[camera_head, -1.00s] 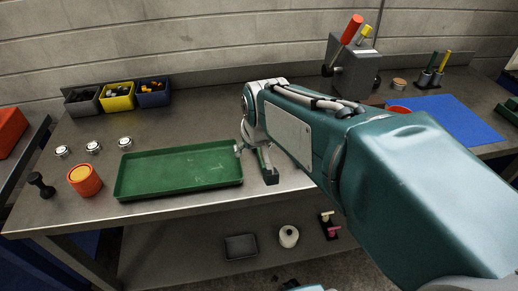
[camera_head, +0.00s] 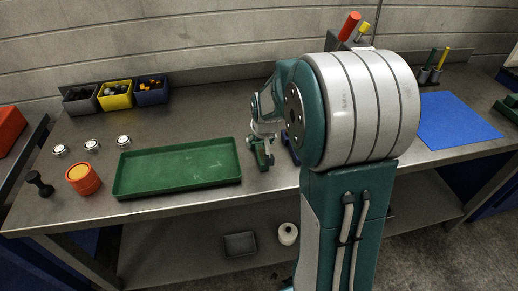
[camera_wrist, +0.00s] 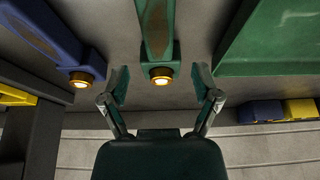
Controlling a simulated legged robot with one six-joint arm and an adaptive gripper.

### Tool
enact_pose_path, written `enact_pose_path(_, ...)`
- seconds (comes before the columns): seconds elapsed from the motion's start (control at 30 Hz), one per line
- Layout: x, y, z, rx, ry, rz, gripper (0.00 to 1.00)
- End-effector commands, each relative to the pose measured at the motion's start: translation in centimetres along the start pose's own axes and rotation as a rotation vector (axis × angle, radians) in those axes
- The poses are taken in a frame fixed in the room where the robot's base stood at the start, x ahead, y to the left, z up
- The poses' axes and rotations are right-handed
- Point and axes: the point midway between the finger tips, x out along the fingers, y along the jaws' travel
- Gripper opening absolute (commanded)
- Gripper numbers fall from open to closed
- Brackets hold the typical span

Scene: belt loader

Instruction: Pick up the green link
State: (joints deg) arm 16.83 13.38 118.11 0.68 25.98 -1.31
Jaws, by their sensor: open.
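The green link (camera_wrist: 156,28) is a long bar with a brass, glowing-looking round end. In the wrist view it lies between the two fingers of my gripper (camera_wrist: 161,96), which is open, with a gap on each side of the bar. The link's far part runs out of the top of that view. In the head view my gripper (camera_head: 262,152) is low over the bench, just right of the green tray; the link there is mostly hidden and hard to tell from the fingers.
A blue link (camera_wrist: 45,32) with a similar brass end lies beside the green one. The green tray (camera_head: 180,188) is close on the other side. Small bins (camera_head: 116,96) stand at the back left. A blue mat (camera_head: 455,122) lies on the right. My arm hides the bench's middle right.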

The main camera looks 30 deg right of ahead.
Motion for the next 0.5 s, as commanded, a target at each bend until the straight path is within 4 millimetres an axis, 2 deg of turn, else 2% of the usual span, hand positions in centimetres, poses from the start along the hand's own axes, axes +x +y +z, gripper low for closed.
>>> enact_pose_path(0.2,3.4,0.0,-0.2,0.0,-0.004,0.0,0.8)
enact_pose_path(0.3,4.4,0.0,-0.2,0.0,-0.002,0.0,0.8)
enact_pose_path(0.5,4.7,0.0,-0.3,0.0,0.0,0.0,0.8)
